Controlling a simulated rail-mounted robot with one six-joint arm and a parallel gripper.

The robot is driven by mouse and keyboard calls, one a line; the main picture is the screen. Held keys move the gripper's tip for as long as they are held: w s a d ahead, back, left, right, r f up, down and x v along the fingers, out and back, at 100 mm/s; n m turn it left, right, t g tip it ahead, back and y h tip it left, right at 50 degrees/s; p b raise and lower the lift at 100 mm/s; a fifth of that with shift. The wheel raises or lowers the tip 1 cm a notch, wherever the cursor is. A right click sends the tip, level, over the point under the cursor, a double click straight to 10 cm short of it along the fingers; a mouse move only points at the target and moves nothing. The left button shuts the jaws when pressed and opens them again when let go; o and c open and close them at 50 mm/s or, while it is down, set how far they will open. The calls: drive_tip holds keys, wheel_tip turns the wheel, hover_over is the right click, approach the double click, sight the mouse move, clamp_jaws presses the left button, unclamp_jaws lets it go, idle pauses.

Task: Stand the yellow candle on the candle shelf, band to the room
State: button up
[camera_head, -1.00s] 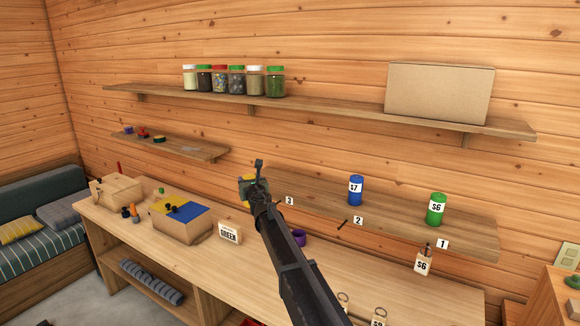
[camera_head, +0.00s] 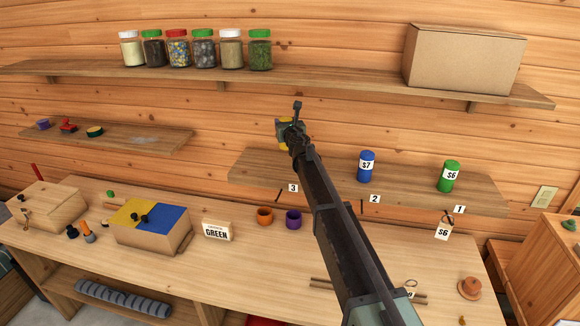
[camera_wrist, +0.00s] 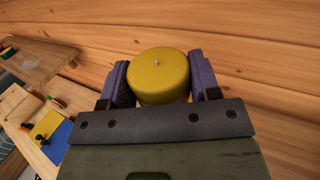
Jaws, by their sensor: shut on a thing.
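The yellow candle (camera_wrist: 158,76) is upright between the two fingers of my gripper (camera_wrist: 160,82) in the wrist view, its round top and wick showing. My gripper (camera_head: 287,132) is shut on it above the left part of the candle shelf (camera_head: 410,190), near label 3. In the head view only bits of the yellow candle (camera_head: 285,120) show behind the gripper. Its band is not visible, and I cannot tell its height over the shelf.
An upper shelf (camera_head: 330,88) with several jars and a cardboard box (camera_head: 465,60) runs above. A $6 tag (camera_head: 443,232) hangs below label 1. The bench (camera_head: 260,260) holds orange (camera_head: 264,217) and purple (camera_head: 293,221) cups and a GREEN sign (camera_head: 217,232).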

sight(286, 149)
wheel_tip(286, 149, down, 10)
drive_tip(key=b, duration=1)
drive_tip(key=shift+s+d+f, duration=0.1)
drive_tip(key=shift+f, duration=0.15)
drive_tip(key=shift+r, duration=0.3)
drive_tip(key=shift+c, duration=0.4)
drive_tip(key=shift+f, duration=0.2)
drive_tip(key=o, duration=1.1)
drive_tip(key=shift+o, duration=0.2)
drive_tip(key=shift+r, duration=0.3)
drive_tip(key=v, duration=1.2)
